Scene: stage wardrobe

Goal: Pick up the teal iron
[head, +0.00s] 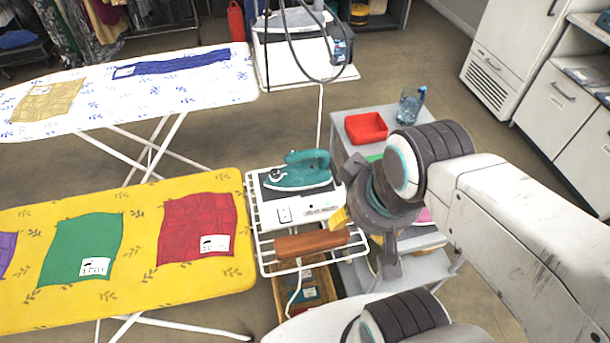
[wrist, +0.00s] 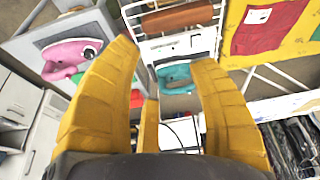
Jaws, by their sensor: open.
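The teal iron (head: 300,171) rests on a white base unit (head: 298,210) on a white wire rack at the end of the yellow ironing board. In the wrist view the teal iron (wrist: 176,76) shows beyond and between the fingers, partly hidden by them. My gripper (head: 341,217) is mostly hidden behind my arm in the head view, with a bit of yellow finger showing just right of the base unit. In the wrist view my gripper (wrist: 164,52) has its yellow fingers spread, open and empty, apart from the iron.
A brown wooden piece (head: 312,243) lies on the rack in front of the iron. A grey cart (head: 345,112) with a red tray (head: 366,128) and a blue glass (head: 409,106) stands to the right. The yellow ironing board (head: 140,285) holds coloured cloths at left.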

